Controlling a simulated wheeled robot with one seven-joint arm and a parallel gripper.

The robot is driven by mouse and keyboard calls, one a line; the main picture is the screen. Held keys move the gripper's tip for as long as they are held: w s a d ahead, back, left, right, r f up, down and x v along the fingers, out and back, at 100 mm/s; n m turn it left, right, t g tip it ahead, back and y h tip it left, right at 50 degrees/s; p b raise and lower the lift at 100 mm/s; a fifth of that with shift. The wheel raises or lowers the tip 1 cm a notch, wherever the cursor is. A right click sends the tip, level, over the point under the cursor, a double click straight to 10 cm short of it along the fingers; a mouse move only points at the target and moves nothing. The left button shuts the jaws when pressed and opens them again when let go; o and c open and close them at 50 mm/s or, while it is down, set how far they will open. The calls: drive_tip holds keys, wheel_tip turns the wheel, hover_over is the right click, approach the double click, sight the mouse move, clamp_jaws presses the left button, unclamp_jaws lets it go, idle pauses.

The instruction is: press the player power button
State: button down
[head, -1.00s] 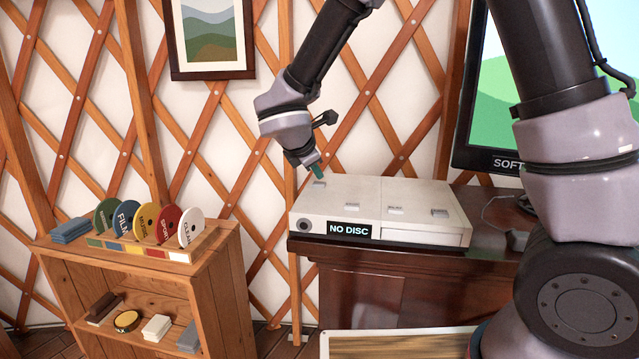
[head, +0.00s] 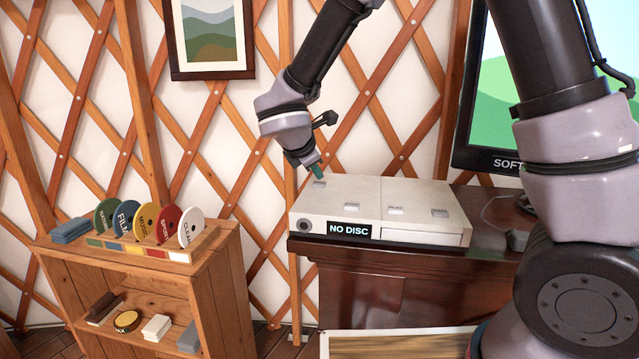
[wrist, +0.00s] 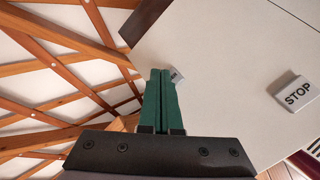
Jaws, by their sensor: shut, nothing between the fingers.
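The player (head: 352,200) is a flat white box on the dark wooden cabinet. Its front display reads NO DISC, with a round dark knob (head: 304,225) to its left. Several small grey buttons sit on its top. My gripper (head: 320,174) is shut and empty, its green fingers pointing down over the player's back left corner. In the wrist view the fingertips (wrist: 161,72) are at a small grey button (wrist: 176,75), partly hidden and with its label unreadable. I cannot tell whether they touch it. The STOP button (wrist: 296,93) is farther right.
A wooden shelf (head: 180,268) at left holds a rack of coloured discs (head: 145,224), blue cloths (head: 71,230) and small items. A screen (head: 490,110) stands at right behind my arm. The lattice wall is close behind the player.

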sight(316, 185)
drive_tip(key=shift+f, duration=0.45)
idle(0.3)
drive_tip(key=shift+r, duration=0.5)
drive_tip(key=shift+r, duration=3)
